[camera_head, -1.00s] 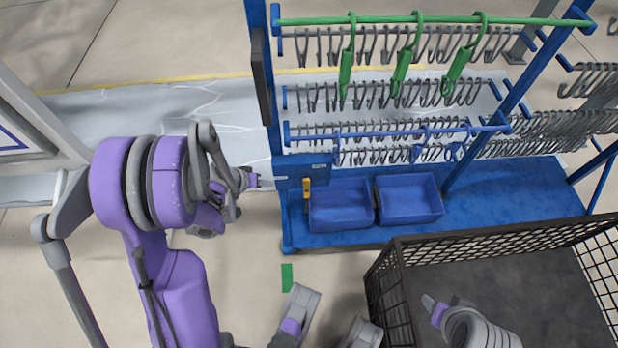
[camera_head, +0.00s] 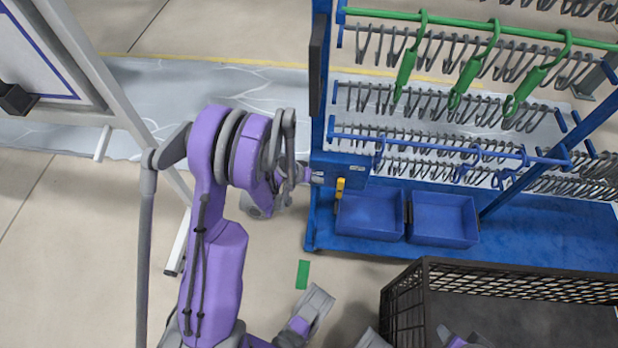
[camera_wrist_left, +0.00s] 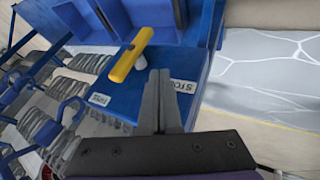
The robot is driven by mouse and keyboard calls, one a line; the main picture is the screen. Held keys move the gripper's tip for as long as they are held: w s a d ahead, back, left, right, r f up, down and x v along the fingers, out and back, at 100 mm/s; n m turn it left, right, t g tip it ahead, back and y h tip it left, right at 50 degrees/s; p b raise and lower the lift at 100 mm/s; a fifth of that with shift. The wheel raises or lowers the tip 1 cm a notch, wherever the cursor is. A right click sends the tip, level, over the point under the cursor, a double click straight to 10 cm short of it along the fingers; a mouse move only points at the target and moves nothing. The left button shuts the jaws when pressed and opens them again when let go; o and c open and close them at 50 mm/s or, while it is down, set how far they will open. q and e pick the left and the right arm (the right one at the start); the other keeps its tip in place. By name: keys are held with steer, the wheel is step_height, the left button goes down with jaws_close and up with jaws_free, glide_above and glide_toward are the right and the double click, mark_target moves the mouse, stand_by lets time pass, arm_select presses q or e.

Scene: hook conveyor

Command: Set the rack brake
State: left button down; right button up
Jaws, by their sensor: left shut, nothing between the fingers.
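The rack brake is a yellow handle (camera_head: 340,188) on the blue plate (camera_head: 330,162) at the rack's lower left corner. In the left wrist view the handle (camera_wrist_left: 132,55) sits on a pale pivot, slanted across the plate (camera_wrist_left: 135,103). A STOP label (camera_wrist_left: 183,87) and a second, hard-to-read label (camera_wrist_left: 98,99) are on the plate. My left gripper (camera_head: 317,178) is shut and empty at the plate's left edge. In the wrist view its fingers (camera_wrist_left: 161,98) are beside the handle, apparently apart from it. My right gripper (camera_head: 449,337) is mostly cut off by the bottom edge.
Two blue bins (camera_head: 443,220) stand on the rack base, right of the handle. Hooks hang on the rails above, several of them green (camera_head: 476,66). A black mesh crate (camera_head: 405,310) stands in front. Open floor with a green mark (camera_head: 303,274) lies before the rack.

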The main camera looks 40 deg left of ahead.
mark_target(340, 189)
arm_select(q)
steer(key=shift+w+d+f, duration=0.15)
steer(key=shift+w+d, duration=0.5)
steer(key=shift+d, duration=0.25)
steer(key=shift+w+d+f, duration=0.1)
steer(key=shift+w+d, duration=0.5)
steer(key=shift+d, duration=0.3)
arm_select(e)
steer(key=shift+f, duration=0.35)
arm_select(q)
steer(key=shift+w, duration=0.1)
